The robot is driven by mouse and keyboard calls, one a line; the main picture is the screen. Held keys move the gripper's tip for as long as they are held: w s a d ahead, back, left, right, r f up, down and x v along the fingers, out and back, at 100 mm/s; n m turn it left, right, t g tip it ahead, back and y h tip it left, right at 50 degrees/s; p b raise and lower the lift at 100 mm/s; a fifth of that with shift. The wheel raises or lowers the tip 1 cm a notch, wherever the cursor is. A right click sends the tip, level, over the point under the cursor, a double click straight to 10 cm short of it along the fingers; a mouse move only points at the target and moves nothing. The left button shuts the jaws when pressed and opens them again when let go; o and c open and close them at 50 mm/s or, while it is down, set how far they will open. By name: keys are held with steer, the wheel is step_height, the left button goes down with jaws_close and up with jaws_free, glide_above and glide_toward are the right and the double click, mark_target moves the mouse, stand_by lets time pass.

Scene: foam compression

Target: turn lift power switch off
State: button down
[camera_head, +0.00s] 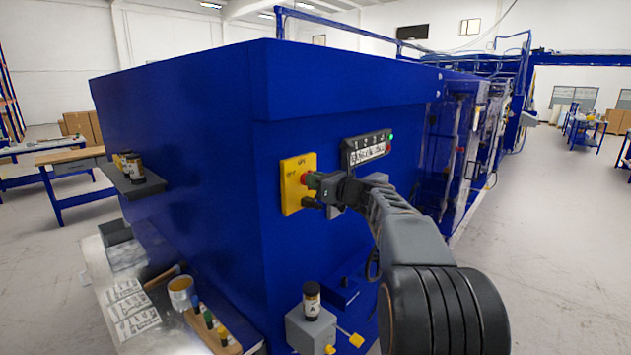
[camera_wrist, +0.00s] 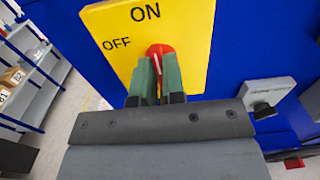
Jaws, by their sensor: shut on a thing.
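The lift power switch is a red knob (camera_wrist: 160,49) on a yellow plate (camera_wrist: 105,24), with ON printed above and OFF to the upper left. In the head view the yellow plate (camera_head: 291,197) is on the end face of the blue machine, and the red knob (camera_head: 304,178) shows at its right side. My gripper (camera_wrist: 158,72) is shut on the knob, its green fingers on either side of it. In the head view my gripper (camera_head: 312,181) reaches the plate from the right. A pale line shows on the knob between the fingers; its exact direction is partly hidden.
A dark panel (camera_head: 367,148) with a green light is to the upper right of the plate. A grey switch box (camera_wrist: 267,92) sits right of the gripper in the wrist view. Below stand a bottle (camera_head: 312,301) on a grey block and a bench with several small items.

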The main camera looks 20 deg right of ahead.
steer(key=shift+f+n+b, duration=0.15)
steer(key=shift+n+b, duration=0.15)
steer(key=shift+b, duration=0.05)
steer(key=n+b, duration=0.2)
steer(key=b, duration=0.1)
steer(key=shift+a+f+n, duration=0.1)
steer(key=shift+f+n, duration=0.05)
steer(key=shift+n, duration=0.15)
steer(key=n+b, duration=0.5)
steer(key=b, duration=0.1)
steer(key=shift+s+a, duration=0.1)
steer(key=n+b, duration=0.4)
steer(key=n, duration=0.1)
steer(key=shift+f+n, duration=0.1)
steer(key=shift+n, duration=0.3)
steer(key=shift+n+b, duration=1.25)
steer(key=shift+n, duration=0.95)
steer(key=c, duration=1.2)
jaws_free()
